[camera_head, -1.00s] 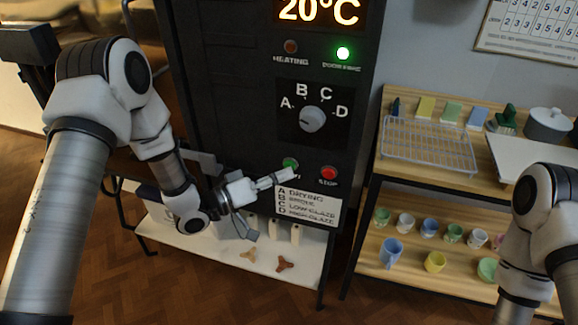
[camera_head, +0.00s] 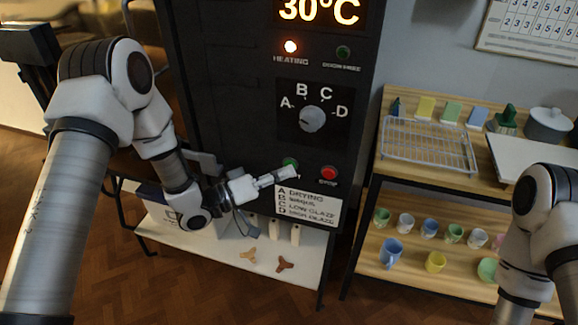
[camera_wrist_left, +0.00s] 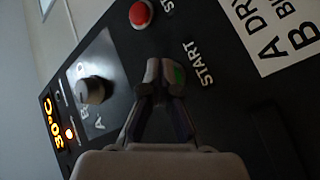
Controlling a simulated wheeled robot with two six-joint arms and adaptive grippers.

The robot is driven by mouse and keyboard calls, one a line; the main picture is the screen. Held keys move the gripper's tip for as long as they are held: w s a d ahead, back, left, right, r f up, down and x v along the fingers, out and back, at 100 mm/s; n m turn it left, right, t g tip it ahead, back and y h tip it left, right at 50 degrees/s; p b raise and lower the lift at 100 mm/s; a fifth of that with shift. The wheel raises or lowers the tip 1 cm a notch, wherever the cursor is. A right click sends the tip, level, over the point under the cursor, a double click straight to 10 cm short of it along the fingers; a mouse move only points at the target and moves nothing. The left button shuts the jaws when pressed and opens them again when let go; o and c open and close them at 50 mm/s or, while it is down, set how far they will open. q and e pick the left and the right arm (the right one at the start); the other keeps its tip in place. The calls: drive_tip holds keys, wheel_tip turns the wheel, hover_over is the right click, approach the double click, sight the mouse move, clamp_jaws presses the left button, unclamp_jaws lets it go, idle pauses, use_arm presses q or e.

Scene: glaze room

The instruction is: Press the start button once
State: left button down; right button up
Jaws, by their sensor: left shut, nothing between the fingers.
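The green start button (camera_head: 290,162) is on the lower part of the dark kiln panel. In the left wrist view the green button (camera_wrist_left: 179,74) shows beside the START label, partly hidden by my fingertips. My left gripper (camera_head: 296,174) is shut and empty, its tips right at the button. I cannot tell whether they touch it. The display (camera_head: 318,11) reads 30°C. The heating lamp (camera_head: 291,47) is lit orange and the lamp to its right (camera_head: 343,52) is dark. My right gripper is out of view; only part of that arm shows.
The red stop button (camera_head: 328,173) is close to the right of the start button. The dial (camera_head: 312,119) is above, and a white label card (camera_head: 308,207) is below. A wooden shelf (camera_head: 378,164) with cups and a wire rack stands to the right.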

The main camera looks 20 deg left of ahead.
use_arm(q)
drive_tip(key=shift+s, duration=0.85)
drive_tip(key=s, duration=0.5)
drive_tip(key=shift+a+p, duration=0.1)
drive_tip(key=shift+p, duration=0.3)
